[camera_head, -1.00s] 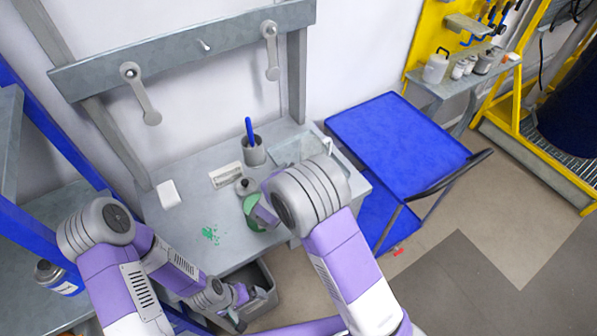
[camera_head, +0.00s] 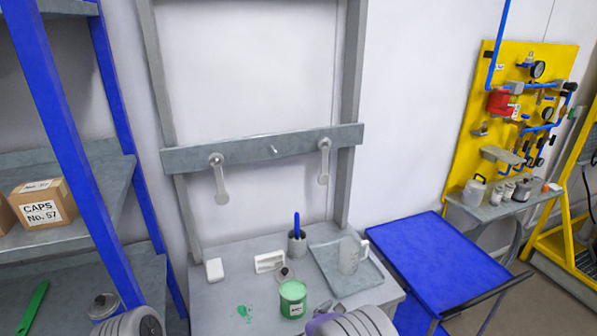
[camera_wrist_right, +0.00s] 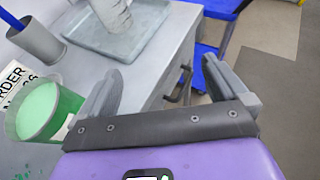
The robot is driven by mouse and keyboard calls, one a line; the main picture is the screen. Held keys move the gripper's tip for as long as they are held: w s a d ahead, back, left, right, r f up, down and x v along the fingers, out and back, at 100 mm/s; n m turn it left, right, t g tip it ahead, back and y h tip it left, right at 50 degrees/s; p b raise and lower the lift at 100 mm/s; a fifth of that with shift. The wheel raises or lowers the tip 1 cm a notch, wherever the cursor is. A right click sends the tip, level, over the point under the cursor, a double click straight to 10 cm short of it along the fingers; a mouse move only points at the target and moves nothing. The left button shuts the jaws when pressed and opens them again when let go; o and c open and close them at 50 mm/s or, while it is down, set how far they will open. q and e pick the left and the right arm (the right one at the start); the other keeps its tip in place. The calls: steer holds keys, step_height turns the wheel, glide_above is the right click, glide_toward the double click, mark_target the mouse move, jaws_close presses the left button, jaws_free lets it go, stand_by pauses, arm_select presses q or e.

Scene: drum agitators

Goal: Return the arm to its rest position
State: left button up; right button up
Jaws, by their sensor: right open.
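My right gripper (camera_wrist_right: 165,75) is open in the right wrist view, its two dark fingers apart with nothing between them. It is beside an open can of green paint (camera_wrist_right: 45,108), apart from it, near the bench's front edge. In the head view the can (camera_head: 293,300) stands upright on the grey bench (camera_head: 220,295). Only grey and purple parts of my right arm (camera_head: 355,322) show at the bottom, and a grey joint of my left arm (camera_head: 130,323) at bottom left. My left gripper is out of view.
A blue cart (camera_head: 440,260) stands right; a blue-post shelf (camera_head: 75,150) stands left.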

steer(key=s+d+f+m+g+y+b, duration=0.15)
steer(key=s+d+f+m+g, duration=0.25)
steer(key=s+f+m+g, duration=0.7)
arm_select(q)
steer(key=f+b, duration=0.1)
steer(key=f, duration=0.1)
steer(key=w+f+b, duration=0.1)
steer(key=f+b, duration=0.1)
steer(key=shift+f, duration=0.3)
arm_select(e)
steer(key=s+a+f+m+y, duration=0.3)
steer(key=s+f+m+y, duration=0.2)
steer(key=m, duration=0.5)
steer(key=s+a+f+m+t+y, duration=0.1)
steer(key=s+a+f+m+y, duration=0.2)
steer(key=s+f+m+y, duration=0.2)
steer(key=s+f+m, duration=0.3)
steer(key=s+m, duration=0.2)
steer(key=shift+s+a+f+m, duration=0.15)
steer(key=shift+s+a+m, duration=0.15)
steer(key=shift+a, duration=0.05)
